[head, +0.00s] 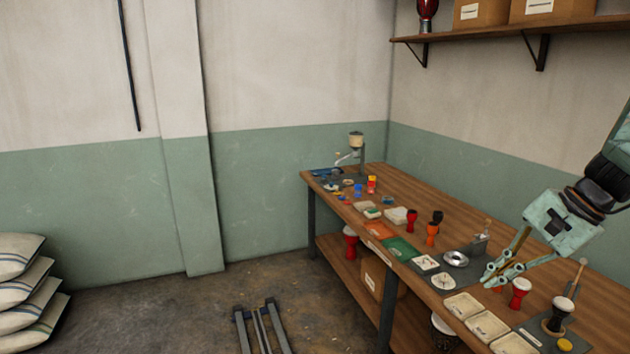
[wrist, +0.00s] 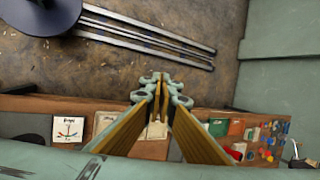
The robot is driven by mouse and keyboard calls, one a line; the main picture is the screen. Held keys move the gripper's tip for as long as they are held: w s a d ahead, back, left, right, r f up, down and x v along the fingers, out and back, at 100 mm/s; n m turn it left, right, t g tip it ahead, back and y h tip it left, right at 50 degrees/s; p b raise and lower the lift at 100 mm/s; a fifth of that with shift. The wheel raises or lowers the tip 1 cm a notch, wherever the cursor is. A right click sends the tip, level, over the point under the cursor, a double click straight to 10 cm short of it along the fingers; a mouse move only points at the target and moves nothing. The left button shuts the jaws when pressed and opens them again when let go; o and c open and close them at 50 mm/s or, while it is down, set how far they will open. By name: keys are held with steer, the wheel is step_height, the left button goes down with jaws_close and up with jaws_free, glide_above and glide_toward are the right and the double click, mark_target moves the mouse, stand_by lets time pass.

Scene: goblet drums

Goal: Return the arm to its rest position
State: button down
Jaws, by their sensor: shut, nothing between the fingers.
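My gripper (head: 497,277) is at the right of the head view, above the front part of the wooden workbench (head: 455,217). Its fingers point down and to the left, and they are shut with nothing between them. In the wrist view the fingertips (wrist: 163,88) meet near the middle of the picture, with the bench's front edge and the floor beyond them. My arm reaches in from the right edge of the head view.
Orange and green mats (head: 399,248) lie farther along. A shelf (head: 560,27) is above. Sacks (head: 22,285) lie left. The floor (head: 170,318) before the bench has free room.

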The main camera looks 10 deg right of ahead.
steer(key=s+a+r+n+g+h+p, duration=0.1)
steer(key=s+a+r+n, duration=0.3)
steer(key=a, duration=0.6)
steer(key=s+a+r+n+g+h+p, duration=0.1)
steer(key=s+a+r+n, duration=0.1)
steer(key=s+a+r, duration=0.55)
steer(key=s+a+n+t+h+b, duration=0.1)
steer(key=s+a+n, duration=0.3)
steer(key=s, duration=0.4)
steer(key=s+a+n+t+h+b, duration=0.1)
steer(key=s+a+n+b, duration=0.2)
steer(key=s+a, duration=0.4)
steer(key=shift+s+a+r+n+h, duration=0.15)
steer(key=shift+s+r+n+h, duration=0.35)
steer(key=shift+s, duration=0.7)
steer(key=shift+f, duration=0.25)
